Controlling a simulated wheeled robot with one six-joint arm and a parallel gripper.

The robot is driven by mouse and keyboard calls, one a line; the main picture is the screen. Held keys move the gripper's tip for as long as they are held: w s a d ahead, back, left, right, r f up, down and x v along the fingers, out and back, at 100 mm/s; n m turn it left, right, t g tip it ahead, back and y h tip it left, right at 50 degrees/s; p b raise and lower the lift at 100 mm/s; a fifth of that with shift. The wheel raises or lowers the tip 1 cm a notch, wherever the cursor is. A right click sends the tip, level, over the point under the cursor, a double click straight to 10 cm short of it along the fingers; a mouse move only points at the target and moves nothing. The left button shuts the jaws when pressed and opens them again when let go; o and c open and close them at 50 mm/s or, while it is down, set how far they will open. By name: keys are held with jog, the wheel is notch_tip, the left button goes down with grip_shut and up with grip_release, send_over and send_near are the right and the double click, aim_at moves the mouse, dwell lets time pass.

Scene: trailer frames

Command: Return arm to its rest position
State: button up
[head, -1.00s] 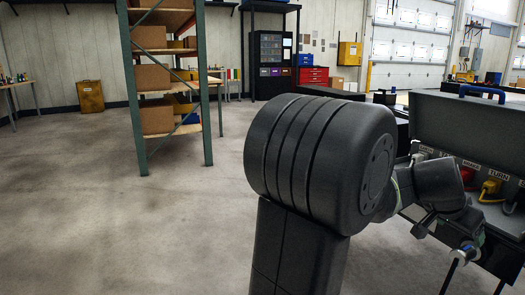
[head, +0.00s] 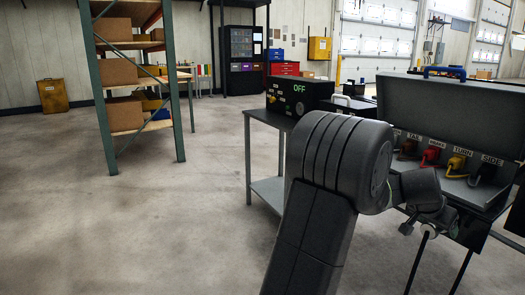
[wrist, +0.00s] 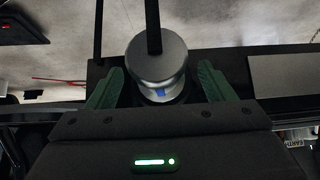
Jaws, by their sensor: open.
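My arm (head: 345,160) rises at the centre right of the head view, bent at a thick rounded joint, its far end reaching right in front of the grey case. In the wrist view my gripper (wrist: 160,82) is open, with a green finger on each side. A silver round knob (wrist: 157,66) on a black rod appears between the fingers, with gaps on both sides. Whether it is in front of or beyond the fingertips is hard to tell. In the head view the fingers are too small and dark to make out.
An open grey case (head: 470,115) with labelled, coloured plugs stands close at right on black legs. A metal table (head: 268,188) behind my arm bears a black box (head: 300,95) reading OFF. Shelving (head: 108,100) stands at left. Floor at front left is clear.

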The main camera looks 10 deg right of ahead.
aim_at(426, 237)
jog(key=shift+a+r, duration=0.1)
jog(key=shift+a, duration=0.05)
jog(key=shift+r, duration=0.1)
jog(key=shift+r, duration=0.2)
jog(key=p+v, duration=0.4)
jog(key=v, duration=0.9)
jog(key=b+x, duration=0.4)
jog(key=x, duration=1)
jog(key=shift+f, duration=0.3)
jog(key=shift+s+a+r+p, duration=0.35)
jog(key=shift+a+r, duration=0.25)
jog(key=shift+a, duration=0.35)
jog(key=a+b, duration=0.1)
jog(key=s+a+b, duration=0.1)
jog(key=a, duration=0.1)
jog(key=a+b, duration=0.1)
jog(key=shift+s+a+f, duration=0.3)
jog(key=shift+s+f, duration=0.05)
jog(key=shift+v, duration=1.95)
